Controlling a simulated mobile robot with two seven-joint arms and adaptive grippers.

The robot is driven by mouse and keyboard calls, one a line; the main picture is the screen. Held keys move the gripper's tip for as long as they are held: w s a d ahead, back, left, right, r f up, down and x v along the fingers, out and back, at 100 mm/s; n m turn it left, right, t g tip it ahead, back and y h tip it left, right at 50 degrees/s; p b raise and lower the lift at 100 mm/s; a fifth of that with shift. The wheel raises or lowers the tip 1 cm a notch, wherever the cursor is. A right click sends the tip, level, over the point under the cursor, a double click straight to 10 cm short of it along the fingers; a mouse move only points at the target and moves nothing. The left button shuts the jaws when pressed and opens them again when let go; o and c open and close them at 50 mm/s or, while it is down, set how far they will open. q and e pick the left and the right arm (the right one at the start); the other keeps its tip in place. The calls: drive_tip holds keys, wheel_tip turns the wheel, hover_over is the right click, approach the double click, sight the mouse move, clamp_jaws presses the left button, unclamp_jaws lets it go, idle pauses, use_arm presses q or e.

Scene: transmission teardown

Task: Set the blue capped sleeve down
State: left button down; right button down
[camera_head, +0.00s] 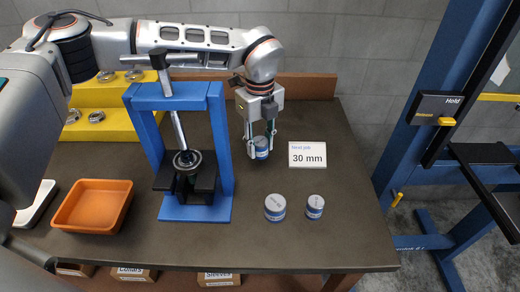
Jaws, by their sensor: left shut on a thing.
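My left gripper (260,140) points down over the table behind the other sleeves. It is shut on a blue capped sleeve (261,148), which has a pale cap and stands upright between the fingers. I cannot tell whether its base touches the table. Two similar blue sleeves with pale caps stand on the table nearer the front: a wider one (275,208) and a narrower one (315,207). My right gripper is not in view.
A blue press (222,150) stands left of the gripper. A white card reading 30 mm (307,155) is just right of it. An orange tray (68,212) and a yellow stepped rack (105,100) are at left.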

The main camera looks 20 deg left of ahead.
sight(260, 141)
use_arm(q)
drive_tip(key=shift+f, duration=1.1)
drive_tip(key=shift+f, duration=0.15)
drive_tip(key=c, duration=1.5)
unclamp_jaws()
wheel_tip(260, 141, up, 12)
drive_tip(key=shift+r, duration=0.15)
